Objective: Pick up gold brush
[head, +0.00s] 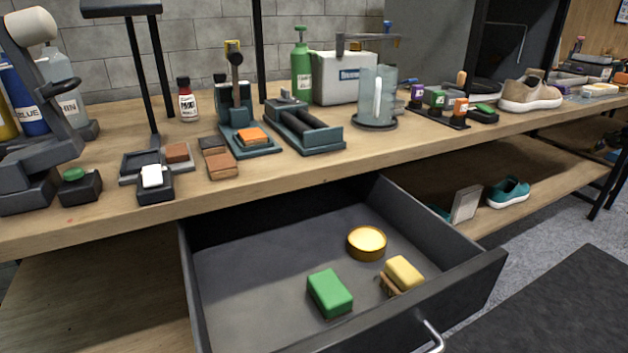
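An open dark grey drawer (235,285) below the bench holds three things. A yellow-gold block with tan bristles under it, which looks like the gold brush (404,271), lies near the drawer's front right. A round gold tin or disc (367,242) with a bright top sits behind it to the left. A green block (330,293) lies to the left of the brush, apart from it. Neither of my grippers shows in the head view, and nothing touches the brush.
The wooden bench top (330,165) above is crowded with bottles, small blocks, grey stands and a beige sneaker (530,92). The drawer handle (432,338) sticks out at the front. The drawer's left and back floor is clear. A teal shoe (509,191) is on the lower shelf.

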